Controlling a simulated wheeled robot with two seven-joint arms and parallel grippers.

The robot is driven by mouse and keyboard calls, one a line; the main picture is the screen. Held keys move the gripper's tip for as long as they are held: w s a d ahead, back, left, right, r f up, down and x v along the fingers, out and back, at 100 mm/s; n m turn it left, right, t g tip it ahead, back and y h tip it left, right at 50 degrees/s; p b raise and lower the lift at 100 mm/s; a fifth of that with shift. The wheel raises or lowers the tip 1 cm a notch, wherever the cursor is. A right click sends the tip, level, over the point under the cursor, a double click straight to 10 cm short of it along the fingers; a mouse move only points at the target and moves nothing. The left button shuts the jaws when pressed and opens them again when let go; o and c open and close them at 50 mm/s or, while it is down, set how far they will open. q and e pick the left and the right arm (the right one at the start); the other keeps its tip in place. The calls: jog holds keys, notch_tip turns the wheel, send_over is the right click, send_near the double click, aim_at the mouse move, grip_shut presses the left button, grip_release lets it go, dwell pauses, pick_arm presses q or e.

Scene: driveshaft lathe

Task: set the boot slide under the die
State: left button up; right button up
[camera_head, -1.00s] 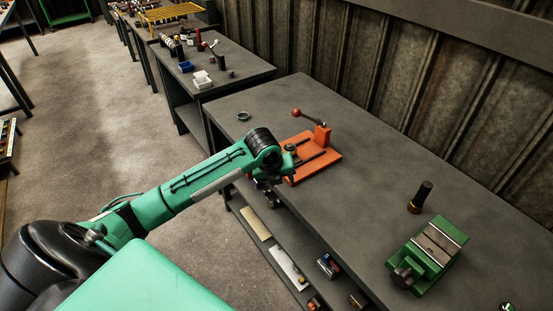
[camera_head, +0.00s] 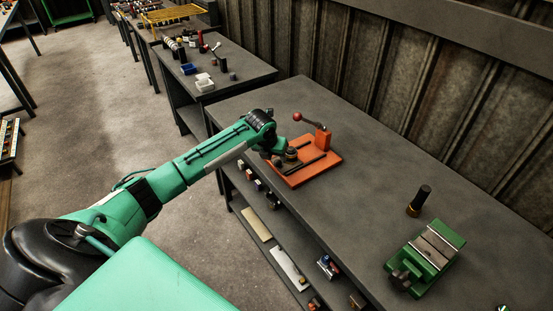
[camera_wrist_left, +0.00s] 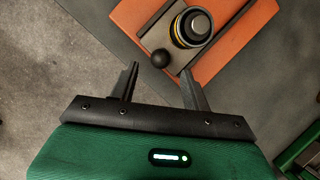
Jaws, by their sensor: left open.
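The orange press fixture (camera_head: 320,167) stands on the grey bench, with dark rails across its base. An orange post (camera_head: 322,138) with a red-balled lever rises at its back; the die itself is too small to tell. The boot slide (camera_head: 291,153) sits at the left end of the rails, near the gripper. In the left wrist view its round dark cup (camera_wrist_left: 193,27) shows a yellowish ring, with a black ball knob (camera_wrist_left: 160,58) in front. My left gripper (camera_wrist_left: 160,70) is open; the knob lies between and just beyond its fingertips. My right gripper is out of view.
A green vise (camera_head: 428,258) and a dark cylinder on a brass-coloured base (camera_head: 419,201) stand at the bench's right. The bench between them and the fixture is clear. A lower shelf holds several small parts. A corrugated wall runs behind.

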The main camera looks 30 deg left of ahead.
aim_at(277, 162)
pick_arm(q)
jog(key=shift+p+x, duration=0.3)
jog(key=shift+x, duration=1.85)
jog(key=shift+d, duration=0.1)
grip_shut()
